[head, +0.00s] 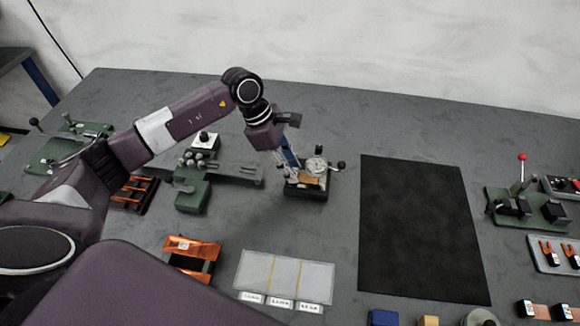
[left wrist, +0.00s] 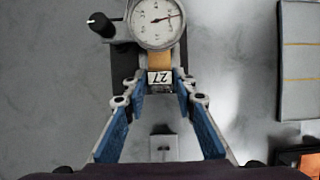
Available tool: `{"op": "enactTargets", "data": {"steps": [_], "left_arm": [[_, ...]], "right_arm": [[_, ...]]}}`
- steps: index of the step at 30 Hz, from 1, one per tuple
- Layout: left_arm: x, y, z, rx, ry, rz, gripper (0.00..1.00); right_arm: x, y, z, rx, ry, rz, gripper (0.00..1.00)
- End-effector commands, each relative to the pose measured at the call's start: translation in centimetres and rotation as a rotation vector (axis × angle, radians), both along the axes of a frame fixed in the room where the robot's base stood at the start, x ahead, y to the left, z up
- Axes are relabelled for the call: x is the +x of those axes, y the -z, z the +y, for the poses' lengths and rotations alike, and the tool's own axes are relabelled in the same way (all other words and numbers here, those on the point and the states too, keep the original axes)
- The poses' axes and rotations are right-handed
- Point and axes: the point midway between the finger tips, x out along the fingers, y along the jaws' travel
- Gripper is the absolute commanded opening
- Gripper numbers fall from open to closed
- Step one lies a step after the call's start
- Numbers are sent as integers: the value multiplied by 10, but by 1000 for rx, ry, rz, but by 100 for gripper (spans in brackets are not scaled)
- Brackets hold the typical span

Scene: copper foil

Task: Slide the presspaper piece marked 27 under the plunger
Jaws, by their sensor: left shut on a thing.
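The presspaper piece (left wrist: 159,61) is a tan strip with a white label reading 27, upside down in the left wrist view. Its far end reaches to the lower edge of the dial gauge (left wrist: 158,20); the gauge hides that end and the plunger, so I cannot tell whether it is under the plunger. In the head view the tan piece (head: 310,181) lies low at the front of the gauge (head: 316,166). My left gripper (left wrist: 162,83) is shut on the labelled near end, one blue-padded finger on each side. My right gripper is not in view.
The gauge stands on a dark base (head: 305,193) with a black knob at its side. A black mat (head: 420,225) lies to the right. A pale three-lane sorting tray (head: 285,273) and an orange piece in a holder (head: 190,247) are nearer. A green fixture (head: 192,198) stands left.

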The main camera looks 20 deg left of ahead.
Motion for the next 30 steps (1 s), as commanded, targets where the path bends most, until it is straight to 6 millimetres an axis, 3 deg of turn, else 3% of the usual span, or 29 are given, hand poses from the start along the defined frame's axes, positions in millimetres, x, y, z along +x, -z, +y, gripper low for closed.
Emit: {"op": "enactTargets", "data": {"steps": [30], "left_arm": [[2, 0, -8, 0, 1, 0, 7]], "right_arm": [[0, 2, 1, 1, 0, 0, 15]]}}
